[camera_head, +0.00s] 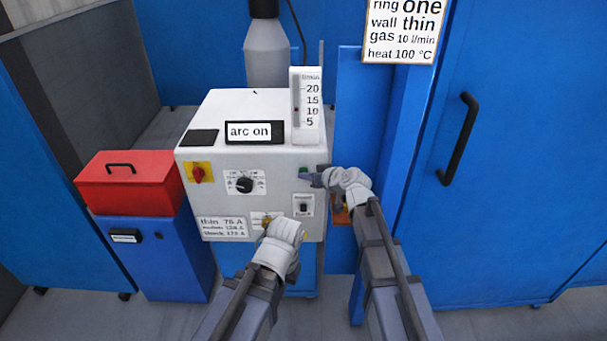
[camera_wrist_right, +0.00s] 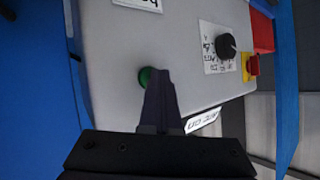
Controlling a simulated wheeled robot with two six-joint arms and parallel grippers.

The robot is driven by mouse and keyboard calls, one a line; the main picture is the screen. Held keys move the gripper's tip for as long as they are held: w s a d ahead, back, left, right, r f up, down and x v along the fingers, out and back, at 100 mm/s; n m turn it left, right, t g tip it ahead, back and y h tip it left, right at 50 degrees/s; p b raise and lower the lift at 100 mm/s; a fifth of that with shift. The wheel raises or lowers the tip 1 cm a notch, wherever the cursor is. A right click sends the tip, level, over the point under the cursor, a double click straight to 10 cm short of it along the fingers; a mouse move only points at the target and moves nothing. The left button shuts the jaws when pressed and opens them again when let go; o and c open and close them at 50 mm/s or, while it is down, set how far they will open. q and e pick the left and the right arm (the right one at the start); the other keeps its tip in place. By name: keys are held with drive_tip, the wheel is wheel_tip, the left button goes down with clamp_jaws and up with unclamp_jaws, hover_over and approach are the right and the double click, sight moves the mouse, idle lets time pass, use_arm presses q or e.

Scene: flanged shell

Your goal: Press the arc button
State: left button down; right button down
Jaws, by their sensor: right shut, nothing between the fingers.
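The white welding machine (camera_head: 260,158) stands in the middle of the head view, with a display reading "arc on" (camera_head: 255,131) on its top front. A green round button (camera_head: 304,170), likely the arc button, is on the right of its front panel; its own label is not readable. It also shows in the right wrist view (camera_wrist_right: 146,76). My right gripper (camera_head: 315,179) is shut and empty, its tips at the button and partly covering it; whether they touch is unclear. My left gripper (camera_head: 268,222) is low before the panel, its fingers largely hidden by its wrist.
A black dial (camera_head: 244,185) and a red-and-yellow switch (camera_head: 198,172) are on the panel's left. A gauge (camera_head: 306,105) stands on top. A red toolbox (camera_head: 130,182) sits on a blue cabinet at left. A blue door with a black handle (camera_head: 459,138) is at right.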

drive_tip(key=shift+s, duration=0.9)
drive_tip(key=s, duration=0.5)
idle(0.8)
